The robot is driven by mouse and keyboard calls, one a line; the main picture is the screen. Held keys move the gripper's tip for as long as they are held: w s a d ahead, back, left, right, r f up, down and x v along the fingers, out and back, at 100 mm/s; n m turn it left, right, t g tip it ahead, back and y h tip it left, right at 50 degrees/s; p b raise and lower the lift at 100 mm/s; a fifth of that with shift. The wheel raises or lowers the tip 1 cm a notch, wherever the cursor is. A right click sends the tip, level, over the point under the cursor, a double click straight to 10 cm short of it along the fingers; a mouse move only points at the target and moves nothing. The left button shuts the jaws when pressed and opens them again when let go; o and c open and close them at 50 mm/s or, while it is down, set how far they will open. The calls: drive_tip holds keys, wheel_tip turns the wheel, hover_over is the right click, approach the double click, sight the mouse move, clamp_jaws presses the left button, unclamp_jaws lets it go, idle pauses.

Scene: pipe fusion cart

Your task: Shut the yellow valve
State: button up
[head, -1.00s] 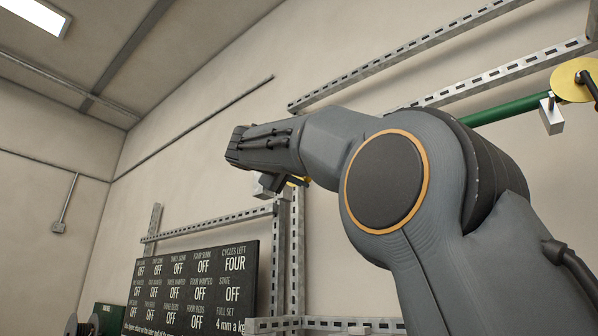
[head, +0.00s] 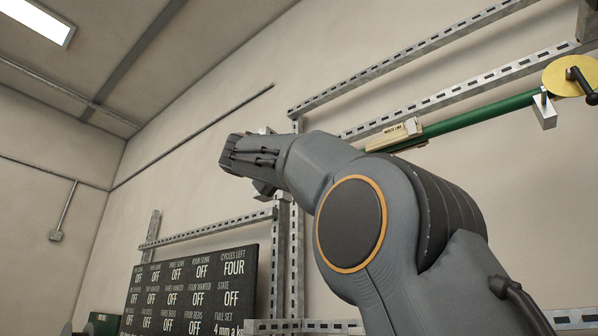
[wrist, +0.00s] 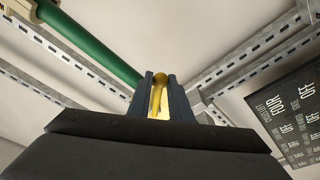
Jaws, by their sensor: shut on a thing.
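A yellow handle (wrist: 159,82) with a rounded top, which looks like the yellow valve's lever, stands between the two dark fingers of my gripper (wrist: 160,98) in the wrist view. My gripper is shut on it. The valve's body is hidden behind the fingers. In the head view my own arm covers the fingertips and the yellow handle, so the handle's angle to its pipe cannot be told there.
A yellow disc (head: 568,77) with a dark handle is at the right. Slotted metal rails (head: 420,55) cross the wall. A dark status board (head: 190,290) stands lower left.

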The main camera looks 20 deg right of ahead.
drive_tip(key=shift+w+a+f+m, duration=0.1)
drive_tip(key=shift+w+m, duration=0.05)
drive_tip(key=shift+m, duration=0.15)
drive_tip(key=m+b, duration=0.1)
drive_tip(key=w+m+h+b, duration=0.1)
drive_tip(key=shift+a+f+m+g, duration=0.3)
drive_tip(key=shift+a+f, duration=0.05)
drive_tip(key=m, duration=0.1)
drive_tip(key=w+m, duration=0.1)
drive_tip(key=shift+w+a+f+m+g, duration=0.1)
drive_tip(key=shift+a+f+m+g, duration=0.1)
drive_tip(key=shift+a+m+g, duration=0.15)
